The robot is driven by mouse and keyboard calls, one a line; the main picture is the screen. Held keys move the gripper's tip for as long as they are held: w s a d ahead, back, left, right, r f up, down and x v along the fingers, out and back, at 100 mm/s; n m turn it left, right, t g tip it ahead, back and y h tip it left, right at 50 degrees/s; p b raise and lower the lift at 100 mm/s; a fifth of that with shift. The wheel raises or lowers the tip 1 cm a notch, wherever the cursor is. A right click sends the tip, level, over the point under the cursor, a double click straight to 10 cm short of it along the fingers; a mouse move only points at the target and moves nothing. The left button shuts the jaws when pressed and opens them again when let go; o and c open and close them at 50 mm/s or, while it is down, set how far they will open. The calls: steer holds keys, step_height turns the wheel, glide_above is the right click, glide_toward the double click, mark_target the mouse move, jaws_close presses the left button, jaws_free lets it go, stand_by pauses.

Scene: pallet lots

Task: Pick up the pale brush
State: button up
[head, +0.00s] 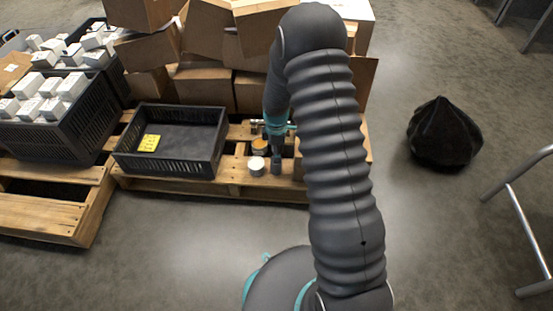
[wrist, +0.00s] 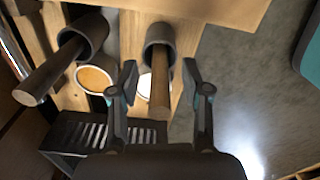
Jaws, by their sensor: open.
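In the wrist view, a tan wooden handle (wrist: 160,85) rises from a dark round cup (wrist: 160,36); any bristles are hidden, so I cannot tell for sure that it is the pale brush. My gripper (wrist: 158,74) is open, with one finger on each side of this handle and gaps showing on both sides. A second, browner handle (wrist: 50,78) leans from another dark cup (wrist: 91,32) to the left. In the head view, my gripper is low over the pallet's right part, mostly hidden by my arm.
An orange-topped jar (wrist: 94,78) and a white-topped jar (head: 256,164) stand close by on the wooden pallet (head: 235,187). A black crate (head: 190,168) with a yellow label is left of them. Cardboard boxes (head: 205,85) are stacked behind. A black bundle (head: 444,135) lies on the floor at right.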

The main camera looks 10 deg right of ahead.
steer(key=shift+f, duration=0.6)
jaws_close()
steer(key=shift+r, duration=0.1)
